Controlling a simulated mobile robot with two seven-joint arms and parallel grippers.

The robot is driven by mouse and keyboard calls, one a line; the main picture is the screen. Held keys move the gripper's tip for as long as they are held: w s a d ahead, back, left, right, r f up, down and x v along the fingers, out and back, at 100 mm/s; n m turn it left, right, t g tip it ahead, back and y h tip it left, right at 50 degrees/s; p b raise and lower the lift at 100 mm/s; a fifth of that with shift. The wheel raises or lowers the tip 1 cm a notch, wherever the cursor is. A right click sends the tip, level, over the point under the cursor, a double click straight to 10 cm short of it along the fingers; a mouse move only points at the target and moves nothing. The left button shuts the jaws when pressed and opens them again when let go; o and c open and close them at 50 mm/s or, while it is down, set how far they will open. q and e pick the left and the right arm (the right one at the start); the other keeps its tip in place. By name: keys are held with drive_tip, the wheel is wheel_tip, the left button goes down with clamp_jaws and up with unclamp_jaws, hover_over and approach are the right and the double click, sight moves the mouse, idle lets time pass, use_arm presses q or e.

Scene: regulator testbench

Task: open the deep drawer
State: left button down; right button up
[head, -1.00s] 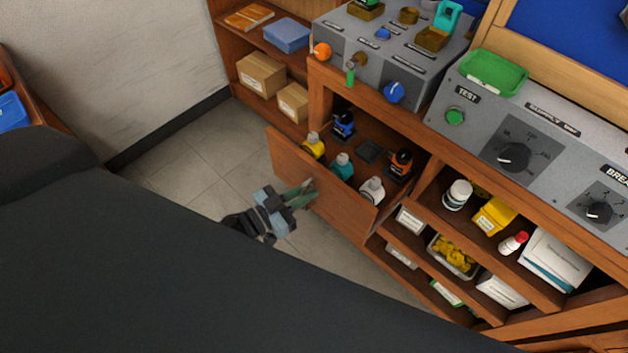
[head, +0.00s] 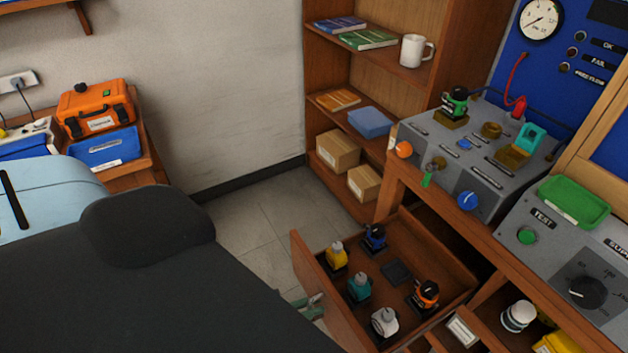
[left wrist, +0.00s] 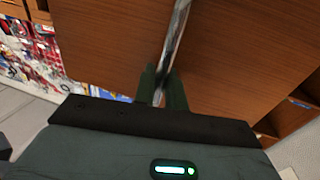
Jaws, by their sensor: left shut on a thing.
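The deep wooden drawer (head: 312,272) stands pulled out below the bench top in the head view. Inside it are a yellow (head: 336,257), a blue (head: 374,239), a teal (head: 359,289), an orange (head: 426,296) and a white regulator-like item (head: 384,322), with an empty dark square pad (head: 396,273). My left gripper (head: 308,304) is at the outer face of the drawer front, mostly hidden by my own body. In the left wrist view its fingers (left wrist: 164,88) are shut on the metal bar handle (left wrist: 178,40). My right gripper is out of view.
A grey test panel (head: 450,160) stands on the bench above the drawer. Open shelves with boxes (head: 337,151) and a mug (head: 416,51) stand behind. Clear tiled floor (head: 260,230) lies left of the drawer. An orange case (head: 95,107) sits at far left.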

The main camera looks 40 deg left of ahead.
use_arm(q)
drive_tip(key=c, duration=1.8)
unclamp_jaws()
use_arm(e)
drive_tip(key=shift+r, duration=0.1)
